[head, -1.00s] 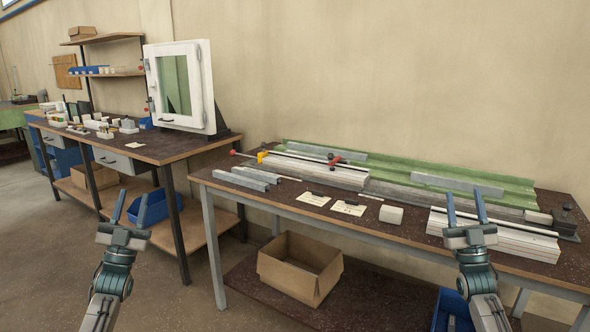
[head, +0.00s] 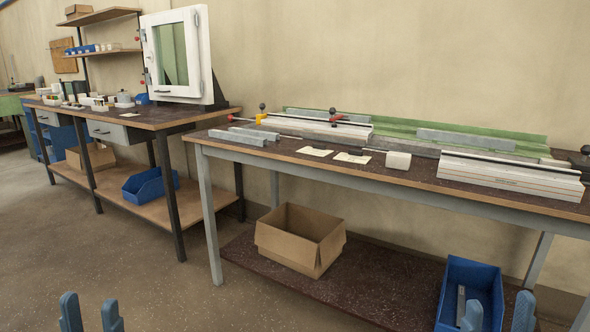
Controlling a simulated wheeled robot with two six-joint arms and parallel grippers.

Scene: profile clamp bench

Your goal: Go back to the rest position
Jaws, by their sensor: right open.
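My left gripper (head: 91,308) shows only its two blue fingertips at the bottom left edge. They stand apart with nothing between them, over the floor. My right gripper (head: 497,307) shows its two fingertips at the bottom right, apart and empty, in front of the blue bin under the bench. The rest of both arms is out of view. The clamp bench (head: 400,178) carries white profiles (head: 510,175), a green rail (head: 510,139) and grey metal bars (head: 237,138). Both grippers are clear of the bench.
A cardboard box (head: 287,241) and a blue bin (head: 473,267) sit on the bench's lower shelf. A second workbench (head: 150,117) with a white window frame (head: 207,60) stands at the left. The floor (head: 150,285) between my grippers and the benches looks clear.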

